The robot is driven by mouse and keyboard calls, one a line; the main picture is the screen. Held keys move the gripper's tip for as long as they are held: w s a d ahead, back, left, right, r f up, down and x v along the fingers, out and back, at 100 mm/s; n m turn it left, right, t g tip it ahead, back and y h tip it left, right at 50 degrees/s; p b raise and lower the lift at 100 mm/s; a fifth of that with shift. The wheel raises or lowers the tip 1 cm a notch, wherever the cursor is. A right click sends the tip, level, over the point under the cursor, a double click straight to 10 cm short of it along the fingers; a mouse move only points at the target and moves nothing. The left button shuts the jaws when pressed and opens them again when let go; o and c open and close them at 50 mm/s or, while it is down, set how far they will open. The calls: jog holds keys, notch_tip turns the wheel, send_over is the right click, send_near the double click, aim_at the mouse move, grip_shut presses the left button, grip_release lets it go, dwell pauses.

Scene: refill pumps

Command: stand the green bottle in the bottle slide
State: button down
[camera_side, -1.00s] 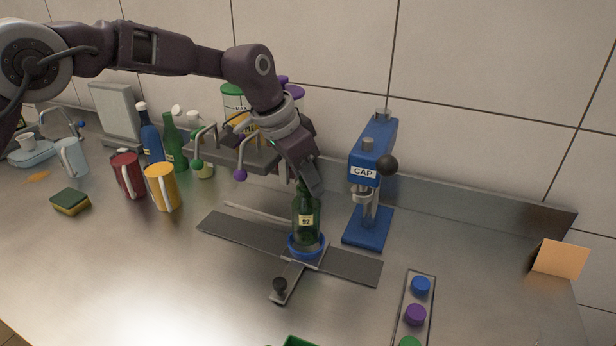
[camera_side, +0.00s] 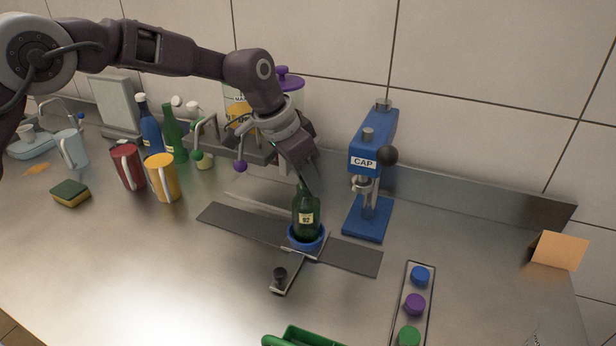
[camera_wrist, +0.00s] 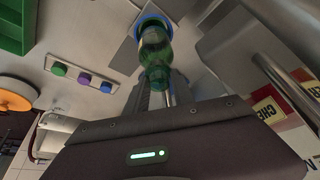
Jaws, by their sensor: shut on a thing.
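The green bottle (camera_side: 306,218) with a small "92" label stands upright with its base in the blue ring of the bottle slide (camera_side: 306,240). The slide sits on a dark rail and has a handle with a black knob in front. My gripper (camera_side: 308,185) is at the bottle's neck from above, shut on it. In the wrist view the bottle (camera_wrist: 156,50) runs from between the fingers to the blue ring (camera_wrist: 150,20). Whether the base rests fully on the ring's floor is hidden.
A blue cap press (camera_side: 370,175) stands just right of the slide. A tray of caps (camera_side: 414,305) lies at front right, a green bin (camera_side: 300,338) at the front edge. Mugs (camera_side: 163,178), other bottles (camera_side: 173,135) and a dispenser rack are at left. The front-left counter is clear.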

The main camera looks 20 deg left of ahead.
jog(key=shift+f, duration=0.6)
dwell(0.3)
jog(key=c, duration=1)
grip_release()
notch_tip(320, 180, up, 9)
